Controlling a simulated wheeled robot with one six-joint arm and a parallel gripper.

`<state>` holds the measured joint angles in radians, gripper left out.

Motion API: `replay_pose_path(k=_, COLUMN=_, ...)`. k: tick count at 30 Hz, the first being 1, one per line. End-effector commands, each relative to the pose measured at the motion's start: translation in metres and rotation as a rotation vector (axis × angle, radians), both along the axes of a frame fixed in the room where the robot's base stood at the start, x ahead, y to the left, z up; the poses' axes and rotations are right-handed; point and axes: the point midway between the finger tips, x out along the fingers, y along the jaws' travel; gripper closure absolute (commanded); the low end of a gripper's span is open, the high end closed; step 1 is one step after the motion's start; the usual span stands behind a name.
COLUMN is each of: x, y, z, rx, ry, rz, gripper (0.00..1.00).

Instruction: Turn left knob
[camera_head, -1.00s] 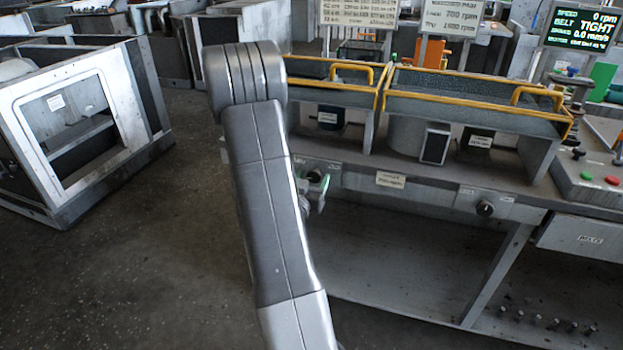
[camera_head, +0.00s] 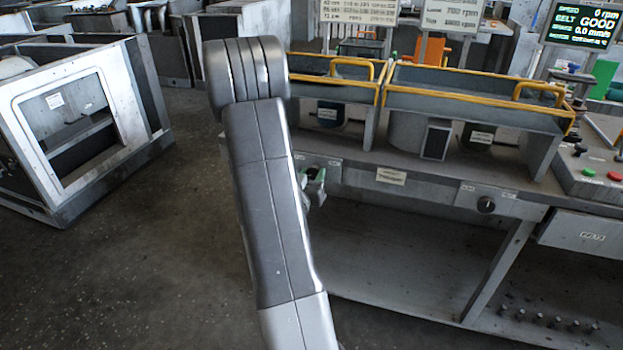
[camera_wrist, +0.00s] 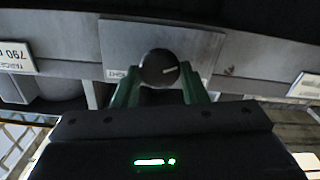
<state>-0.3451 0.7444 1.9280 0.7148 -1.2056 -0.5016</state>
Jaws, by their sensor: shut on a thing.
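The left knob (camera_wrist: 158,68) is round and dark with a pale pointer line, mounted on a grey panel plate in the wrist view. The pointer line aims to the right in that picture. My gripper (camera_wrist: 159,74) has its two green fingers on either side of the knob, shut on it. In the head view my gripper (camera_head: 316,184) shows partly behind my arm at the bench's front panel, and the left knob is hidden there. The screen (camera_head: 580,25) at the top right reads 0 rpm, belt GOOD and 0.0 mm/s.
The right knob (camera_head: 486,204) is on the same front panel, apart from my gripper. Yellow-edged guards (camera_head: 480,95) stand on the bench. A control box with red and green buttons (camera_head: 601,174) is at the right. A grey frame housing (camera_head: 62,200) stands left; floor between is clear.

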Motion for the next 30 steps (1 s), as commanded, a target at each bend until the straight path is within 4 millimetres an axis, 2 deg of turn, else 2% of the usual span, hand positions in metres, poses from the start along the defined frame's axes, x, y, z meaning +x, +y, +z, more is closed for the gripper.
replay_pose_path(k=10, x=0.000, y=0.000, z=0.000, rx=-0.022, ry=0.007, rz=0.000, gripper=0.84)
replay_pose_path(k=11, x=0.000, y=0.000, z=0.000, rx=-0.022, ry=0.007, rz=0.000, gripper=0.59)
replay_pose_path(k=14, x=0.000, y=0.000, z=0.000, rx=-0.022, ry=0.007, rz=0.000, gripper=0.40)
replay_pose_path(k=24, x=-0.003, y=0.001, z=0.000, rx=-0.021, ry=0.008, rz=0.001, gripper=0.40)
replay_pose_path(k=26, x=-0.007, y=0.003, z=-0.001, rx=-0.021, ry=0.008, rz=0.002, gripper=0.40)
replay_pose_path(k=30, x=-0.028, y=0.011, z=-0.001, rx=-0.022, ry=0.009, rz=0.005, gripper=0.40)
